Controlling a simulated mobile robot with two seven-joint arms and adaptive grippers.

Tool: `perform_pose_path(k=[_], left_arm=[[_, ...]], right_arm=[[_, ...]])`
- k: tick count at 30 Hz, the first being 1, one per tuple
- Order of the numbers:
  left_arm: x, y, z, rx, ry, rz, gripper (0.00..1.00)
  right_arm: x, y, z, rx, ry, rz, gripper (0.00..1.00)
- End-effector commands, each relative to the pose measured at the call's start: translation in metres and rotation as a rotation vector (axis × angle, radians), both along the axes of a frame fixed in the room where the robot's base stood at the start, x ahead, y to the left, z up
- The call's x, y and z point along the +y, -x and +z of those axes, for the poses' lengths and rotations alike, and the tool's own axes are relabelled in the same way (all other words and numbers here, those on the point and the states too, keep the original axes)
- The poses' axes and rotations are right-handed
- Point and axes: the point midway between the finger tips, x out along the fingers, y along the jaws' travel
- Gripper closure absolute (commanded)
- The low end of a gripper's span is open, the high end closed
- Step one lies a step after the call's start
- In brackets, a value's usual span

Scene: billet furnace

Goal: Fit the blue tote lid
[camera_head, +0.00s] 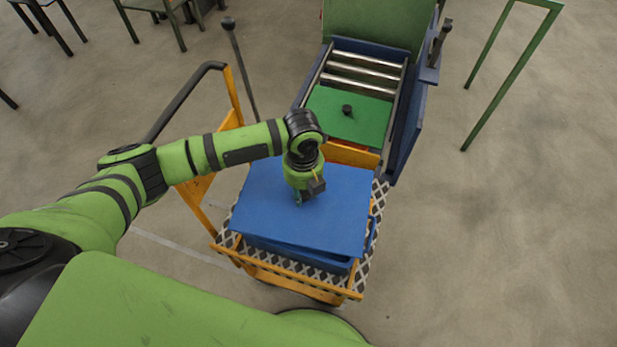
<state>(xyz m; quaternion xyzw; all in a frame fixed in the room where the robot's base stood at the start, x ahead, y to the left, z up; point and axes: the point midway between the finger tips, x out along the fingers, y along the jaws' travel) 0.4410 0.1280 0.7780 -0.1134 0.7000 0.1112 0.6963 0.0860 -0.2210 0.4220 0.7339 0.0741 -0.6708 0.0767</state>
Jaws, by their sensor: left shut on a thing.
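The blue lid (335,215) is a flat blue panel over the blue tote (300,258) on the cart. My left gripper (301,200) points down at the middle of the lid and is shut on it; the grip point is mostly hidden under the wrist. The tote's front wall shows below the lid's near edge, with a dark line between them, and a bit of the tote shows past the lid's right edge. The lid looks slightly askew to the tote. I cannot tell whether it touches the rim all round. My right gripper is out of view.
The tote stands on an orange cart (290,279) with a lattice-patterned deck and a black handle (185,98). Behind it is a blue-framed roller conveyor (366,70) carrying a green panel (349,118) with a black knob. Green frames stand farther back. The floor at right is clear.

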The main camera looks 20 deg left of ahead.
Motion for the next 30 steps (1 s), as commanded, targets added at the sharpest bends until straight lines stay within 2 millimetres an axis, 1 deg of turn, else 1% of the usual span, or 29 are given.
perform_pose_path(k=[4, 11, 24, 30], left_arm=[[-0.001, -0.003, -0.001, -0.003, -0.002, -0.08, 1.0], [-0.001, -0.003, -0.009, -0.003, -0.001, -0.094, 1.0], [-0.001, -0.003, -0.047, -0.004, -0.002, -0.092, 1.0], [-0.001, -0.003, -0.055, -0.004, -0.002, -0.092, 1.0]], right_arm=[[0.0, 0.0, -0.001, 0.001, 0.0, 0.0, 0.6], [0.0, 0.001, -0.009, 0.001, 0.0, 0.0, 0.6], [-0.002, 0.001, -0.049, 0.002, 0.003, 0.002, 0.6], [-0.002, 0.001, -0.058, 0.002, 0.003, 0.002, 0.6]])
